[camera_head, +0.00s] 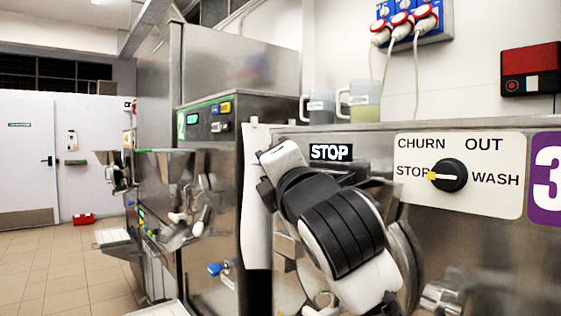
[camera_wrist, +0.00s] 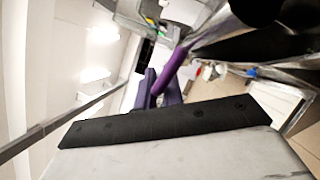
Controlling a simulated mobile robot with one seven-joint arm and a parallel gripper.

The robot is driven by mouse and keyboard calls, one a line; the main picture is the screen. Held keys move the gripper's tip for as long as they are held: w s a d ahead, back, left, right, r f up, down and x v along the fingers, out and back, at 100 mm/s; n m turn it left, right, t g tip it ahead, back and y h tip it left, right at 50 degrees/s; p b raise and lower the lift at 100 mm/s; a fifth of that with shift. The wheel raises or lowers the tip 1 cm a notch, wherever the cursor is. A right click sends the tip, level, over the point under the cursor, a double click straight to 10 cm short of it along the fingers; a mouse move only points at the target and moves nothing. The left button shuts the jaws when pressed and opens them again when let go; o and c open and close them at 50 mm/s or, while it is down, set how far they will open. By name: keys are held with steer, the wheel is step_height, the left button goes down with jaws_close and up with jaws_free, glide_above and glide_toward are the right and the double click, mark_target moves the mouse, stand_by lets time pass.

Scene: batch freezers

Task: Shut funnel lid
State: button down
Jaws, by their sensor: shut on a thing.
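My arm covers the front of the machine with the STOP display (camera_head: 331,152) in the head view and hides my gripper there. A round metal part (camera_head: 407,262) shows just right of the arm, partly covered; I cannot tell whether it is the funnel lid. In the wrist view my gripper (camera_wrist: 160,88) shows as narrow purple fingers beyond a black strip and a pale grey body. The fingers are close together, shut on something.
A dial (camera_head: 447,175) points at STOP on the white panel. Two jugs (camera_head: 364,100) stand on the machine's top. Another steel machine (camera_head: 208,180) stands to the left.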

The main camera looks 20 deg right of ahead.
steer(key=shift+a+f+b, duration=0.1)
steer(key=shift+f+b, duration=0.7)
steer(key=shift+f, duration=0.85)
steer(key=c, duration=1.5)
jaws_free()
steer(key=shift+s, duration=0.15)
steer(key=b+v, duration=0.2)
steer(key=v, duration=1.1)
steer(key=shift+s, duration=0.35)
